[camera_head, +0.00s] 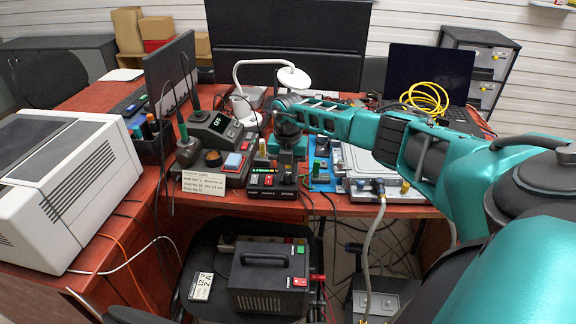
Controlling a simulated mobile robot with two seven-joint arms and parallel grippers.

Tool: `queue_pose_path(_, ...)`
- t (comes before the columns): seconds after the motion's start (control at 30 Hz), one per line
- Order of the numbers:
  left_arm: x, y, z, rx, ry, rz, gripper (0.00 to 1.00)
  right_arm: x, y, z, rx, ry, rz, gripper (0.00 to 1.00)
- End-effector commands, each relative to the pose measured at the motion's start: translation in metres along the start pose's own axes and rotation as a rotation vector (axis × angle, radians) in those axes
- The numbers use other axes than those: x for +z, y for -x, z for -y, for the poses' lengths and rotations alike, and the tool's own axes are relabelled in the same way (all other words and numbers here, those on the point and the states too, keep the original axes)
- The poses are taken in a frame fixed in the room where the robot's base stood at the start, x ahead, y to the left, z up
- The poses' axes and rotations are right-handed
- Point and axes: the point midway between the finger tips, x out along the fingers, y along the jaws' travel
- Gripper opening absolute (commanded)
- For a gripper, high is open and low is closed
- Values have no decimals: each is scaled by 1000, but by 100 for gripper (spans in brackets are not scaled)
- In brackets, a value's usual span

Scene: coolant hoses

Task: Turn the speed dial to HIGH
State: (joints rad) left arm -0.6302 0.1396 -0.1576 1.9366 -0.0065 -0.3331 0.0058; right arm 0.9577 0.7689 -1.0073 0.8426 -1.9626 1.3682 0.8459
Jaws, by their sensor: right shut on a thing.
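My right gripper (288,166) points down over the front of the red workbench, at the right end of a small black control box (264,193). The box has a lit green display and red parts on its front. The gripper is shut at the spot of a small dark knob on the box, which I take for the speed dial; the fingers and wrist hide most of it. The dial's markings are too small to read, so I cannot tell its setting. My left gripper is not in view.
Left of the box stand a grey soldering station (215,128), a box with coloured buttons (236,161) and a paper label card (204,184). A white lamp (292,78) stands behind. A metal plate with fittings (372,168) lies right. A black power supply (270,278) sits below.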

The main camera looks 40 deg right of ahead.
Motion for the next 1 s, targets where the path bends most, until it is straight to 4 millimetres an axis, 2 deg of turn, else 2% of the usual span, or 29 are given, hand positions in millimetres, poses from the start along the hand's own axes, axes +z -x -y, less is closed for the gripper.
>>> queue_pose_path(0.13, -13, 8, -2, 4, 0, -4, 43, 0, 4, 0, 1, -133, 1, 0)
queue_pose_path(0.5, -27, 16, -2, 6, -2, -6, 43, 1, 2, 0, 1, -381, 2, 0)
queue_pose_path(1.0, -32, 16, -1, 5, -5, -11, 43, 1, 1, -1, 2, -478, 3, 0)
